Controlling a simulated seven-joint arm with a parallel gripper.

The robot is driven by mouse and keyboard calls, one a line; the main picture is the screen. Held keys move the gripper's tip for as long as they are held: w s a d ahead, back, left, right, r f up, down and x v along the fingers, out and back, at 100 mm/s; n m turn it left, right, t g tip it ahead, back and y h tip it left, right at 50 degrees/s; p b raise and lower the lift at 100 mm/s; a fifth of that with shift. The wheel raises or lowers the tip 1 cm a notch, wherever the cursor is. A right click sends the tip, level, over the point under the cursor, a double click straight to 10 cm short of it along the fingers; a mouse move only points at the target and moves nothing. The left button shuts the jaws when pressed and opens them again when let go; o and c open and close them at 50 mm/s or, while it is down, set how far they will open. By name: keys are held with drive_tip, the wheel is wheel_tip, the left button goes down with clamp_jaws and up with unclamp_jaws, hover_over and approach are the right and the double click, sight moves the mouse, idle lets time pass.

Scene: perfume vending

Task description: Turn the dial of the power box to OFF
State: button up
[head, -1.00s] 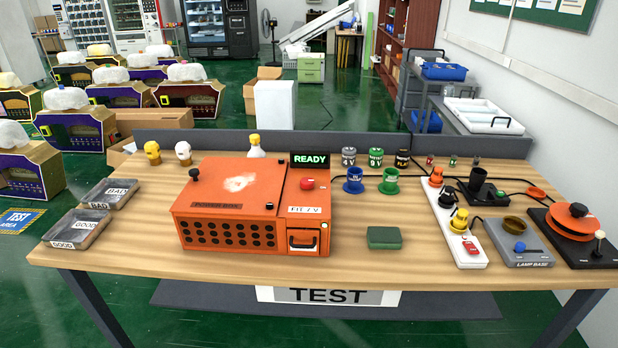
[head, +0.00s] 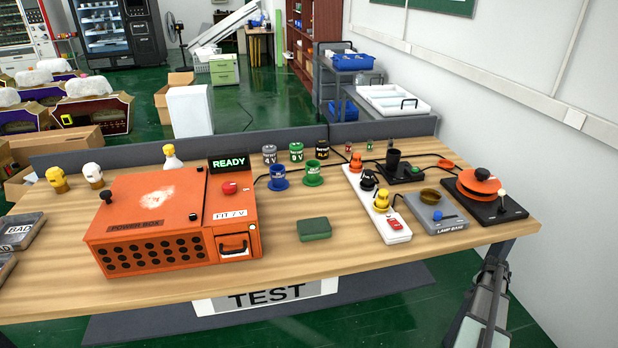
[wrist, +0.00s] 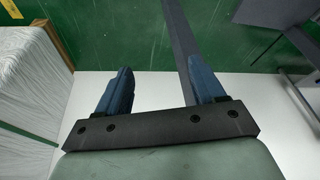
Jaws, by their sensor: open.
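The orange power box (head: 150,230) stands on the left half of the wooden table in the head view, with a "POWER BOX" label on its front edge. A red knob (head: 229,187) sits on top at its right side, above a small white label. A black knob (head: 106,196) stands at its left end. I cannot read OFF or any dial setting, nor tell which knob is the dial. The power box is not in the wrist view.
A "READY" display (head: 228,163) stands behind the box. A green block (head: 314,229) lies to its right. Farther right are a white power strip (head: 376,205), a lamp base (head: 436,213) and an orange disc device (head: 480,183). The table's front strip is clear.

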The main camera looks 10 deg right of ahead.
drive_tip(key=s+d+r+h, duration=0.1)
drive_tip(key=d+r+h, duration=0.2)
drive_tip(key=d+r, duration=0.8)
drive_tip(key=s+d+r+h, duration=0.25)
drive_tip(key=d+r, duration=0.65)
drive_tip(key=r, duration=0.5)
drive_tip(key=w+a+r+n+h, duration=0.1)
drive_tip(key=w+r, duration=0.3)
drive_tip(key=r, duration=0.2)
drive_tip(key=w+a+r+h, duration=0.1)
drive_tip(key=w+r, duration=0.2)
drive_tip(key=r, duration=0.3)
drive_tip(key=w+a+r+n+t+y, duration=0.1)
drive_tip(key=w+a+r+n+y, duration=0.15)
drive_tip(key=w+a, duration=0.9)
drive_tip(key=w+a+r+n+t+y, duration=0.2)
drive_tip(key=w+a+r+n, duration=0.3)
drive_tip(key=a, duration=1.2)
drive_tip(key=w+a+r+n+t+y, duration=0.1)
drive_tip(key=w+a+r+n+y, duration=0.1)
drive_tip(key=w+a, duration=0.95)
drive_tip(key=n+g+y, duration=0.2)
drive_tip(key=n+y, duration=0.5)
drive_tip(key=n, duration=0.6)
approach(229, 185)
drive_tip(key=x, duration=0.8)
drive_tip(key=shift+w+f, duration=0.15)
